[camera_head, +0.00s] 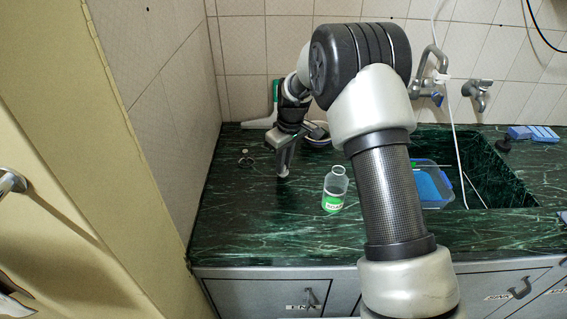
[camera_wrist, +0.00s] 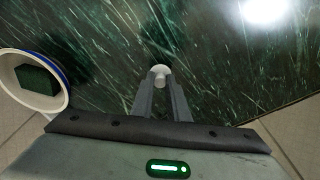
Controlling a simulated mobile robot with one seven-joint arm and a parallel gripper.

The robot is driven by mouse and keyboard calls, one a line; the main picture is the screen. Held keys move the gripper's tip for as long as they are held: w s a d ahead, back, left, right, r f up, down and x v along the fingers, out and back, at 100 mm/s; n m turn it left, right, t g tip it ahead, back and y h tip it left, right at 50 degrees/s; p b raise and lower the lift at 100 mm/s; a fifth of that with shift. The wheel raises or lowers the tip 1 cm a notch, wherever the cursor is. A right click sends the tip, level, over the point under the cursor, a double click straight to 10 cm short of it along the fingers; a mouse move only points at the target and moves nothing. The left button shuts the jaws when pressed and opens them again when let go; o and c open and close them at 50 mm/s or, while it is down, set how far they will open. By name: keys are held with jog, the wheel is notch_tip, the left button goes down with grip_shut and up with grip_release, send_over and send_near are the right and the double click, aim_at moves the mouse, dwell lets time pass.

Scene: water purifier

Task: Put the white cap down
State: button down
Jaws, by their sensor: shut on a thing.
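The white cap (camera_wrist: 160,71) is small and round and sits between my fingertips in the wrist view. My gripper (camera_wrist: 160,80) is shut on it. In the head view my gripper (camera_head: 283,170) points down, low over the green marble counter (camera_head: 250,215), left of the bottle. I cannot tell whether the cap touches the counter.
A white bowl with a blue rim (camera_wrist: 65,98) holds a dark green block, left of my gripper in the wrist view. The sink (camera_head: 480,165) with a blue basin (camera_head: 436,186) lies at right. The counter's front left is clear.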

jog(key=c, duration=1.7)
grip_release()
jog(key=shift+f, duration=0.1)
